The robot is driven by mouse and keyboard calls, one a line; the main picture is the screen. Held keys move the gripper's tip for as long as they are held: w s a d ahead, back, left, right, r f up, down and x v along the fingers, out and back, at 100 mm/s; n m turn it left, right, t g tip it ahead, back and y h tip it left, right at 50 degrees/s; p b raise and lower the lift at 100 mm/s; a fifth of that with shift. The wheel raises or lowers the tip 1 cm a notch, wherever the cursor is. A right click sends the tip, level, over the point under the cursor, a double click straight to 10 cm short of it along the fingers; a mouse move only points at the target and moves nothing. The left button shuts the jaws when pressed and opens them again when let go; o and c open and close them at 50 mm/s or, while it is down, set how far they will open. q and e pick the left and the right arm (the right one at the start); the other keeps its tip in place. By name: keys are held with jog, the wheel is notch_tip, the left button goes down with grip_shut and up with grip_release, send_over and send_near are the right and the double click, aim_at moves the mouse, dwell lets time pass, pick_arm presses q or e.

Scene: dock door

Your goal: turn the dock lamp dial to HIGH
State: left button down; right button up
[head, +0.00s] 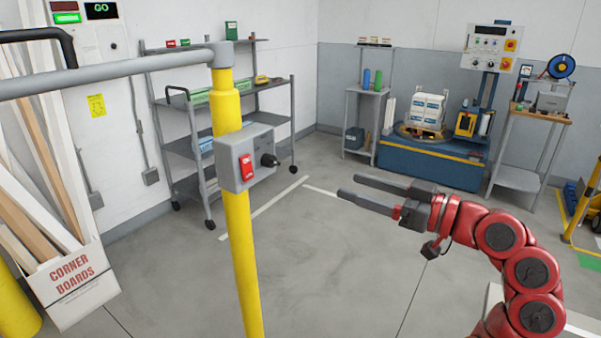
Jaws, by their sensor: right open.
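A grey control box (242,159) is fixed to a yellow post (239,260) left of centre. A red rocker switch (246,167) is on its front face. A black knob (269,160), which looks like the dial, sticks out at its right side. I cannot read any HIGH mark or tell the dial's setting. My right gripper (348,186) is open and empty, to the right of the knob and slightly lower in the picture. Its fingers point left and are apart from the box. My left gripper is not in view.
A grey pipe arm (120,78) runs left from the post top. A corner boards box (75,285) stands at left. A wheeled shelf cart (190,145) is behind the post. A blue machine (420,163) stands at the back. The floor between is clear.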

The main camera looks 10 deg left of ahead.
aim_at(277, 164)
jog(key=p+x, duration=0.1)
jog(key=x, duration=0.7)
jog(key=p+x, duration=0.1)
jog(key=x, duration=0.8)
jog(key=shift+a+f, duration=0.2)
jog(key=shift+a, duration=0.1)
jog(key=shift+c, duration=0.2)
jog(key=shift+s, duration=0.1)
grip_shut()
